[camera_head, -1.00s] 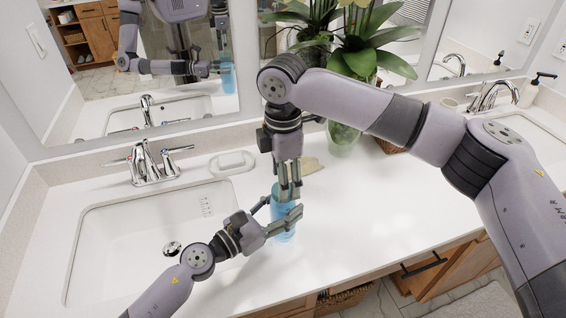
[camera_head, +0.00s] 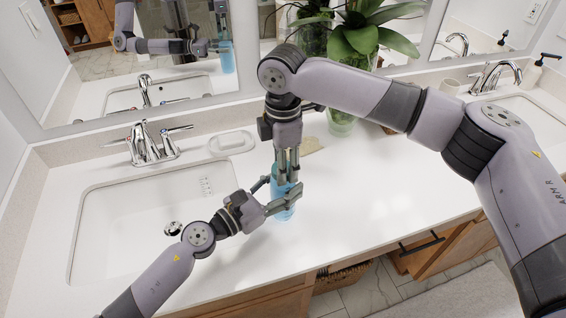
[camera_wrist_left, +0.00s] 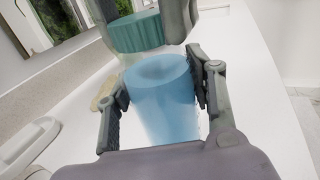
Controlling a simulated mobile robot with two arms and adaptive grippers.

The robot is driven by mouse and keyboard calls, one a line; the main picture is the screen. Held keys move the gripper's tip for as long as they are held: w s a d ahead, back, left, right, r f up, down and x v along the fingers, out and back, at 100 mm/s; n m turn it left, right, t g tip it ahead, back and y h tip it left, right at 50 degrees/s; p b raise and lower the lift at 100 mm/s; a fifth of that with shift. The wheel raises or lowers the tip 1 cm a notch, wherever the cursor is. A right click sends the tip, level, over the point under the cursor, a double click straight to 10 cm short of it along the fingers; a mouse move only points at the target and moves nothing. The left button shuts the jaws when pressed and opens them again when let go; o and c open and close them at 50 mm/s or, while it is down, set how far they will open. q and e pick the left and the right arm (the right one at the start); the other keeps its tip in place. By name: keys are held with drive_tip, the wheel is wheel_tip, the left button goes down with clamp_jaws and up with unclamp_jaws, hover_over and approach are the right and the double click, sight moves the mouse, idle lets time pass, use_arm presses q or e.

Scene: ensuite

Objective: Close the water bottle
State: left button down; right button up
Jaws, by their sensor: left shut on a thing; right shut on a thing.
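The blue water bottle (camera_head: 283,212) stands upright on the white counter, right of the left sink. My left gripper (camera_head: 284,197) is shut around its body from the left. In the left wrist view the bottle (camera_wrist_left: 163,105) sits between both fingers, its top showing uncovered. A teal ribbed cap (camera_wrist_left: 138,33) is above the bottle's top, toward the far side, apparently apart from it. My right gripper (camera_head: 287,180) points down from above and is shut on the cap; its fingers also show in the wrist view. In the head view the fingers hide the cap.
The left sink (camera_head: 130,220) with its faucet (camera_head: 148,145) lies left. A soap dish (camera_head: 232,143) is behind the grippers. A leafy plant (camera_head: 362,35) in a glass vase (camera_head: 341,123) stands at the back. The counter right of the bottle is clear.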

drive_tip(key=c, duration=0.5)
drive_tip(key=m, duration=0.5)
drive_tip(key=o, duration=1.4)
drive_tip(key=shift+c, duration=0.2)
drive_tip(key=shift+r, duration=0.1)
wheel_tip(320, 180, up, 12)
use_arm(q)
drive_tip(key=c, duration=0.6)
unclamp_jaws()
drive_tip(key=shift+c, duration=0.2)
